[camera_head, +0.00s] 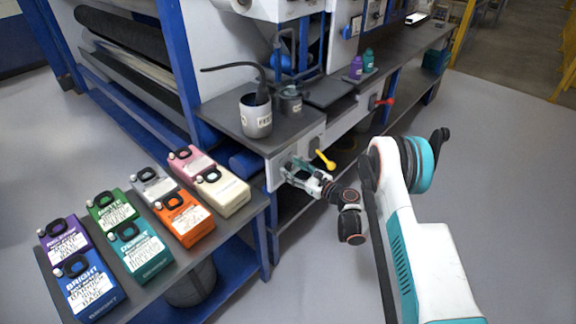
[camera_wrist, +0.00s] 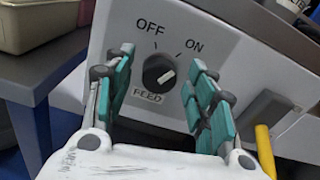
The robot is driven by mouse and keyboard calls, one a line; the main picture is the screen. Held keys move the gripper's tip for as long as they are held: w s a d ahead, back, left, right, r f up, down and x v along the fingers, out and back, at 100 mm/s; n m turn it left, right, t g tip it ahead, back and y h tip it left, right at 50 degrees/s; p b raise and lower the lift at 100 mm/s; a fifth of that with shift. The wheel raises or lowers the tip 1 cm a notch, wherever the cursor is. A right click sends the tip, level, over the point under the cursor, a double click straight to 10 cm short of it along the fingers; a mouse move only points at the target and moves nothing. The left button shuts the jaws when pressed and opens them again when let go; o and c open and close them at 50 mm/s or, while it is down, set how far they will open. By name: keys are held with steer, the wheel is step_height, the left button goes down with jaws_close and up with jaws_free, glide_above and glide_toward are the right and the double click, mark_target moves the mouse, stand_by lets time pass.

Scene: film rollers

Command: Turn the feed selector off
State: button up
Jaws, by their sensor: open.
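The feed selector (camera_wrist: 158,74) is a round black knob on a light grey panel (camera_wrist: 235,70). The panel carries OFF up and left of the knob, ON up and right, and a FEED label (camera_wrist: 147,93) below. A pale pointer mark shows on the knob's right part, tilted toward the upper right, nearer the ON side. My gripper (camera_wrist: 162,75) is open, its teal fingers left and right of the knob with gaps showing on both sides. In the head view my gripper (camera_head: 300,170) is at the panel front and hides the knob.
A yellow lever (camera_head: 325,159) is close right of my gripper, and a red lever (camera_head: 384,102) farther along. A FEED pot (camera_head: 257,118) stands on the bench above. Several coloured containers stand on the lower table at left, including an orange one (camera_head: 184,220).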

steer(key=c, duration=1.1)
steer(key=shift+o, duration=0.2)
steer(key=n, duration=0.5)
steer(key=shift+s+n, duration=0.1)
steer(key=shift+n, duration=0.3)
steer(key=n, duration=0.5)
steer(key=shift+a+f+n, duration=0.1)
steer(key=shift+n, duration=0.6)
steer(key=o, duration=1.1)
steer(key=shift+c, duration=0.2)
